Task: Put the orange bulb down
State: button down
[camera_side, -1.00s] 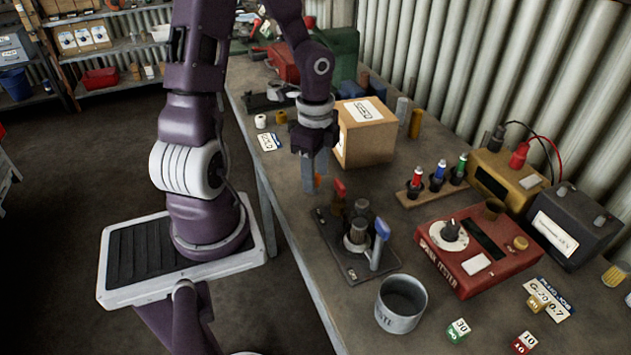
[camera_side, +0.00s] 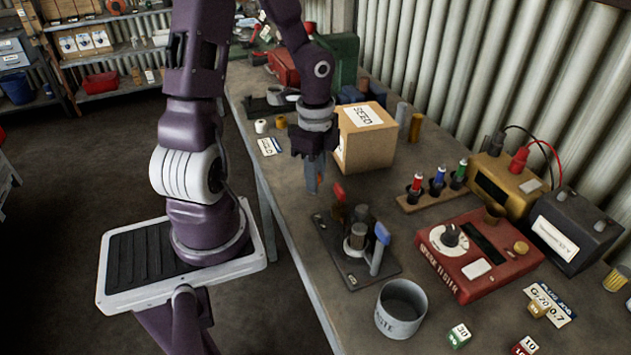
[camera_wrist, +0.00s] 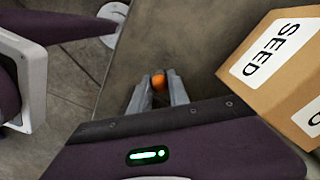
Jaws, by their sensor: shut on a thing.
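My gripper (camera_side: 315,175) points down over the bench, left of the cardboard box and behind the black fixture plate. It is shut on the orange bulb. In the side view only a small bit of the orange bulb (camera_side: 319,180) shows between the fingers. In the wrist view the orange bulb (camera_wrist: 159,82) sits between the two grey fingertips (camera_wrist: 158,90), with the bench beyond it. I cannot tell exactly how far the fingertips are above the bench top.
A cardboard box marked SEED (camera_side: 367,140) stands close to the right of my gripper. The black plate (camera_side: 352,275) with red and blue handles lies in front. A grey waste cup (camera_side: 400,310) and a red tester (camera_side: 475,255) stand farther right. The bench's left edge is near.

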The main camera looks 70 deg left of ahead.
notch_tip(320, 180, up, 8)
jog(key=shift+w+a+f, duration=0.1)
notch_tip(320, 180, up, 13)
send_over(365, 120)
jog(key=shift+n, duration=0.4)
notch_tip(365, 120, down, 10)
jog(key=shift+f, duration=0.1)
jog(key=c, duration=1.2)
grip_release()
jog(key=shift+c, duration=0.2)
